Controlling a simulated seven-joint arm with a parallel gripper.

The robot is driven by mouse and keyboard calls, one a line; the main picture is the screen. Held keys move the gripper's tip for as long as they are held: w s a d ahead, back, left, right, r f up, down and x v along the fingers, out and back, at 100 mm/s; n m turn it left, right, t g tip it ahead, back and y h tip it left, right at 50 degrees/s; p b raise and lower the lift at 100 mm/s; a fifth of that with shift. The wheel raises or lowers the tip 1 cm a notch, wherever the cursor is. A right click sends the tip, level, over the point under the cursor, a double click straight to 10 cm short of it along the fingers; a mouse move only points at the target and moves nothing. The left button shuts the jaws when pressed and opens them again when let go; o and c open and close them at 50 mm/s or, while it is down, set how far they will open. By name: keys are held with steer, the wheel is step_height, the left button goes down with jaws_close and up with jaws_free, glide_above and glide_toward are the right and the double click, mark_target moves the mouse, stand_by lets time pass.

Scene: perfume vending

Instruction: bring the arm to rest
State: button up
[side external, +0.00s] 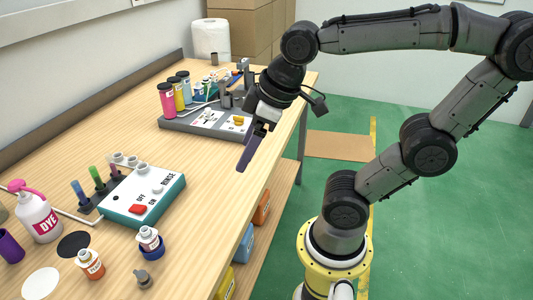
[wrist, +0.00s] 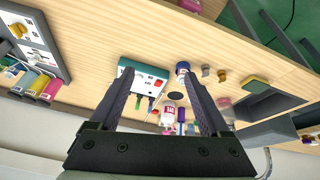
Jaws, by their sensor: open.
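My gripper (side external: 255,143) hangs over the right edge of the wooden table (side external: 110,140), above the table's height, pointing down and slightly left. In the wrist view my gripper (wrist: 160,80) shows two dark ribbed fingers spread wide apart with nothing held between them. The table surface and its items show beyond the fingers, at a distance. In the side view the two fingers overlap, so their gap is hard to see there. The arm is raised and bent, reaching from its yellow base at the right.
A teal-and-white rinse box (side external: 140,197) stands mid-table. A grey panel (side external: 210,122) with several coloured bottles is behind it. A white dye bottle (side external: 38,218), small labelled bottles and black and white discs lie near the front. Cardboard boxes (side external: 245,25) stand at the back.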

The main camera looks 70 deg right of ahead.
steer(key=s+m, duration=0.1)
steer(key=s+f+m, duration=0.1)
steer(key=s+d, duration=0.1)
steer(key=shift+s+f+m+t, duration=0.25)
steer(key=shift+f+m+t, duration=0.15)
